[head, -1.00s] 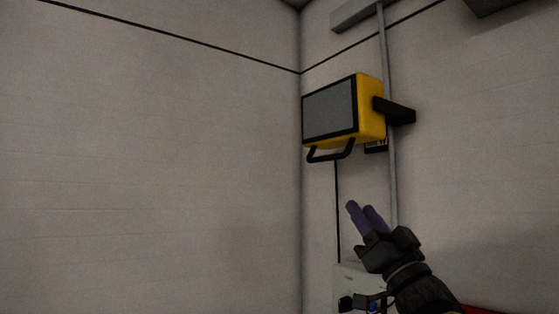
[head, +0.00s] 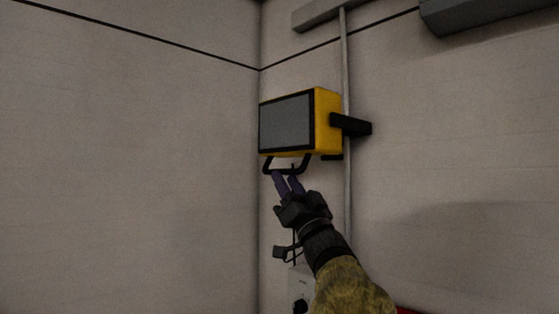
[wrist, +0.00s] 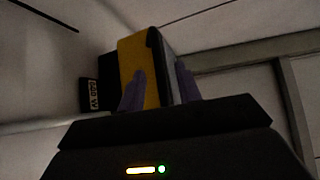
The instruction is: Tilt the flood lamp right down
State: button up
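The flood lamp (head: 287,122) has a yellow housing and a grey front panel in a black frame. It hangs on the wall by a black bracket (head: 352,125), its panel facing left and roughly upright. A black bar handle (head: 267,164) hangs under its front edge. My gripper (head: 284,176) is just below the lamp, its purple fingertips at the handle; I cannot tell whether they touch it. In the wrist view my gripper (wrist: 160,86) has its two fingers apart, with the yellow housing (wrist: 131,55) beyond them. The handle is not clear there.
A grey vertical pipe (head: 345,60) runs behind the bracket. A pale box (head: 301,283) is on the wall below, partly hidden by my arm. A dark fixture (head: 480,14) is at the upper right. The left wall is bare.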

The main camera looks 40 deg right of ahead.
jog(key=shift+p+x, duration=0.9)
jog(key=shift+x, duration=1)
grip_shut()
